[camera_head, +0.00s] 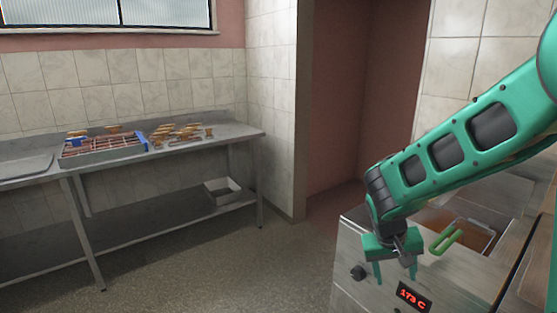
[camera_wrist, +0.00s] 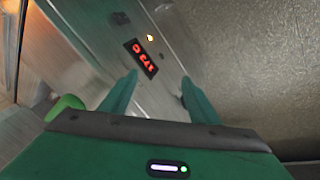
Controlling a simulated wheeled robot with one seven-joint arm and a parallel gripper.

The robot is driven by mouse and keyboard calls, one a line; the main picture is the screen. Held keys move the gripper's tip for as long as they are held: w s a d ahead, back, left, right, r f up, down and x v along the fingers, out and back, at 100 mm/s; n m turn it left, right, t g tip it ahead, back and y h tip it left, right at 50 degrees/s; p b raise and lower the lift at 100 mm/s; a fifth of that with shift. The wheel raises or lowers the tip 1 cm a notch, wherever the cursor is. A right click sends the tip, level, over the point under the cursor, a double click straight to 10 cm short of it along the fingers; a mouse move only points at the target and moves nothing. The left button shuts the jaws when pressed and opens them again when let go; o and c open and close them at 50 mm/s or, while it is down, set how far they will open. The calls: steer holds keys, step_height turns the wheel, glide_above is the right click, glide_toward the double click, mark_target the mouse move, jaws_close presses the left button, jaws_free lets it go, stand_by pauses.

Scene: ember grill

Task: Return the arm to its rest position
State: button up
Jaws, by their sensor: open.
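My gripper (camera_head: 395,272) is at the lower right in the head view, pointing down in front of the metal fryer (camera_head: 350,248). Its two green fingers are apart, with nothing between them. In the wrist view my gripper (camera_wrist: 160,92) also shows open and empty. The fryer's front panel with a red lit display (camera_wrist: 141,58) lies beyond the fingers there. My green arm reaches in from the right edge of the head view, stretched out to the lower left.
The fryer has a basket with a green handle (camera_head: 446,242), close to my gripper, a knob (camera_head: 358,272) and a display (camera_head: 413,297). A steel table (camera_head: 235,137) at the left bears a small grill (camera_head: 100,150) and several brown pieces. A metal bin (camera_head: 222,190) stands on its lower shelf. The floor between is clear.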

steer(key=s+r+n+t+y, duration=0.2)
steer(key=s+r+t+y, duration=0.15)
steer(key=s+r, duration=0.7)
steer(key=s+d+f+m+g, duration=0.1)
steer(key=s+d+m+g, duration=0.1)
steer(key=s+d, duration=0.3)
steer(key=s+d+f+m+g, duration=0.1)
steer(key=s+d+m+g, duration=0.2)
steer(key=s+d, duration=0.3)
steer(key=s+m, duration=0.1)
steer(key=s, duration=0.3)
steer(key=shift+s+m, duration=0.3)
steer(key=shift+m, duration=0.1)
